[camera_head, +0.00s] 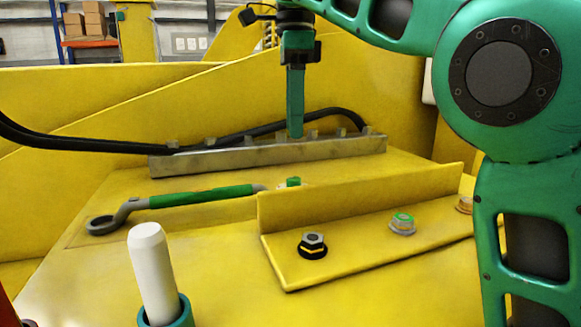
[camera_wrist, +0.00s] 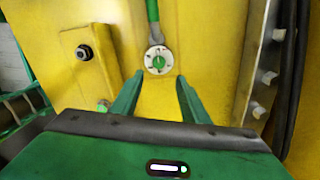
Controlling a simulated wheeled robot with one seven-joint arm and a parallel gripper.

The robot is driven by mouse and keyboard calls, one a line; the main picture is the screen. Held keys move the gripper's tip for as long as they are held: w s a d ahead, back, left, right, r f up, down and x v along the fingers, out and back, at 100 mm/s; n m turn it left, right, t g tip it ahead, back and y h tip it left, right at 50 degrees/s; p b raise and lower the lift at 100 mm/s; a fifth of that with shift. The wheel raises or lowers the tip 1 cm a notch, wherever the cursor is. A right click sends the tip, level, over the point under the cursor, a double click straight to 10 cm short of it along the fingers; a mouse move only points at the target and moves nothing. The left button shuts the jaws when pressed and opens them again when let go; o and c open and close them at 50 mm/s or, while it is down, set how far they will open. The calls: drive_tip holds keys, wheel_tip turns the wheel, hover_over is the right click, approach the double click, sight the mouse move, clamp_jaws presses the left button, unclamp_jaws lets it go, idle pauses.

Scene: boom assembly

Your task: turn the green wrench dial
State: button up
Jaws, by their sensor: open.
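A wrench with a green handle (camera_head: 205,196) and a grey ring end lies on the yellow surface in the head view. Its dial end is mostly hidden behind a yellow ledge, where a small green knob (camera_head: 293,182) shows. In the wrist view the round dial (camera_wrist: 158,60) is light with dark marks and a green centre, at the end of the green handle (camera_wrist: 152,10). My gripper (camera_head: 296,132) points down above and behind the knob, apart from it. In the wrist view my gripper (camera_wrist: 159,80) is open and empty, its fingertips either side of the dial's line.
A yellow angled bracket (camera_head: 360,225) with several bolts stands in front of the dial. A metal bar (camera_head: 265,154) with black hoses (camera_head: 90,145) runs behind it. A white peg (camera_head: 152,270) stands in front.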

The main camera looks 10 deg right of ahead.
sight(293, 177)
wheel_tip(293, 177, down, 8)
drive_tip(key=shift+s+a+f, duration=0.1)
drive_tip(key=shift+s, duration=0.05)
drive_tip(key=shift+w+f, duration=0.2)
drive_tip(key=shift+f, duration=0.7)
drive_tip(key=shift+s+f, duration=0.1)
drive_tip(key=shift+f, duration=0.25)
clamp_jaws()
